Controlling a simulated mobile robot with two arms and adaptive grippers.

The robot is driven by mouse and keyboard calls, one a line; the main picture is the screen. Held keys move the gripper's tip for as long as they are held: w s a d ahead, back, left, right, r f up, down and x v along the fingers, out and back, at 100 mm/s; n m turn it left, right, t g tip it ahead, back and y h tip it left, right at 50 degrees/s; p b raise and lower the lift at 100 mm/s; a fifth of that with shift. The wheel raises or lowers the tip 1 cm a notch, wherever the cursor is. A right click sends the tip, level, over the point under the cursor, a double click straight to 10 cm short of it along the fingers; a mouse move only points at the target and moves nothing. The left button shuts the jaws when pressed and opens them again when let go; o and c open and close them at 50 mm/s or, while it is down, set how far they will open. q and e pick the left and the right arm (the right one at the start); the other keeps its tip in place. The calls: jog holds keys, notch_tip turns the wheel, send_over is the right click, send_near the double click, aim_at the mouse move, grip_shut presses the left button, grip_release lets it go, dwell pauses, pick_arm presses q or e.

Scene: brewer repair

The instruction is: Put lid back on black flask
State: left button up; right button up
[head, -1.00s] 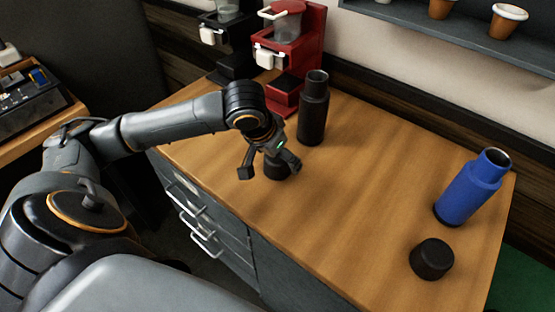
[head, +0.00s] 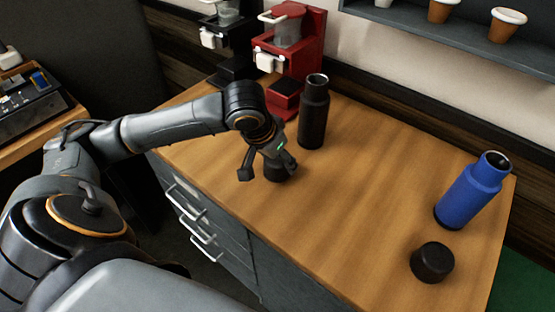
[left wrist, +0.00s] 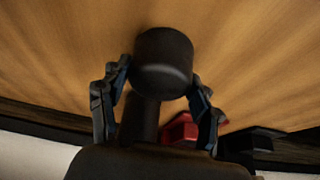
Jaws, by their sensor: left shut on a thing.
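The black flask (head: 313,118) stands upright and open-topped on the wooden counter, in front of the red brewer. A small black lid (head: 279,173) is at my left gripper (head: 268,168), to the left of and nearer than the flask. In the left wrist view the lid (left wrist: 163,60) sits between the fingers of the left gripper (left wrist: 160,72), which is shut on it. The black flask (left wrist: 139,124) shows partly behind the lid there. I cannot tell whether the lid still touches the counter. My right gripper is not in view.
A blue flask (head: 471,192) stands open at the right, with another black lid (head: 432,262) nearer the front edge. A red brewer (head: 294,60) and a black brewer (head: 233,40) stand at the back. The counter (head: 355,190) between the flasks is clear.

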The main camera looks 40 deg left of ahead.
pick_arm(q)
jog(key=shift+r, duration=0.55)
jog(key=s+a+r+b, duration=0.4)
jog(key=s+a+r, duration=0.2)
jog(key=s+r, duration=0.5)
jog(key=shift+s+r, duration=0.25)
jog(key=shift+s, duration=0.6)
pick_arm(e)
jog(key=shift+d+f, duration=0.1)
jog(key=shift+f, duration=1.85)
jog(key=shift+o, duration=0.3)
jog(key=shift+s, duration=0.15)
